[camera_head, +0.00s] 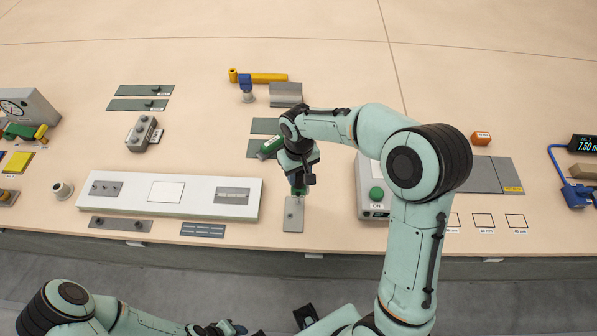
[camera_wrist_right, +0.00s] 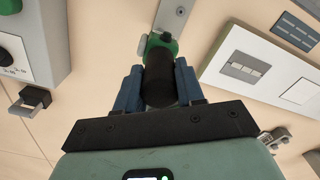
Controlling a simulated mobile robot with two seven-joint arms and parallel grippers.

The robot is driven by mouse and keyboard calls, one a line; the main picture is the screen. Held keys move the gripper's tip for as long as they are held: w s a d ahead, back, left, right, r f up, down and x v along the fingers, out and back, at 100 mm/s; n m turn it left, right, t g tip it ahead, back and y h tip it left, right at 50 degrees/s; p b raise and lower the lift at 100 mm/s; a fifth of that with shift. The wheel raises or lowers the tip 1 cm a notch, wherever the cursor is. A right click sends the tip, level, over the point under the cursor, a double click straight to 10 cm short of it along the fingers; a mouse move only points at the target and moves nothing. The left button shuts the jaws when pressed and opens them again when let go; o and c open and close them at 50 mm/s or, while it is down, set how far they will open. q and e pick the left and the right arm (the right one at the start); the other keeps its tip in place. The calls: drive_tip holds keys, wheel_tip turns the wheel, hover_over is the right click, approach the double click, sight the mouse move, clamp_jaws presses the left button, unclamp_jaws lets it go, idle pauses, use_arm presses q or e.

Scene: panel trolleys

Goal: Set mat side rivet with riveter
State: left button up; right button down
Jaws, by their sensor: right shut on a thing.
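My right gripper (camera_head: 298,186) points down over the front part of the table, and its blue fingers (camera_wrist_right: 158,88) are shut on the black grip of a riveter (camera_wrist_right: 160,78). The riveter's green head (camera_wrist_right: 163,42) is at the narrow grey plate (camera_wrist_right: 173,12); it shows as a small green part in the head view (camera_head: 299,191). The plate (camera_head: 293,218) lies near the table's front edge. I cannot tell whether the riveter's tip touches it, and any rivet under the head is hidden. My left gripper (camera_head: 228,328) is low at the bottom edge, partly cut off, its jaws unclear.
A white board (camera_head: 145,207) with grey plates on it stands to the left. A grey box with a green button (camera_head: 372,208) stands close on the right.

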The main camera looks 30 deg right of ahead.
use_arm(q)
drive_tip(key=shift+s+f+b, duration=0.35)
drive_tip(key=shift+f+b, duration=0.15)
drive_tip(key=shift+f, duration=0.1)
use_arm(e)
drive_tip(key=shift+f, duration=0.95)
idle(0.5)
use_arm(q)
drive_tip(key=shift+w+r+p, duration=0.45)
drive_tip(key=shift+r+p, duration=0.1)
drive_tip(key=shift+r, duration=0.1)
drive_tip(key=shift+w+r+p, duration=0.4)
drive_tip(key=shift+r+p, duration=0.15)
drive_tip(key=shift+r, duration=0.1)
use_arm(e)
drive_tip(key=shift+r, duration=2.1)
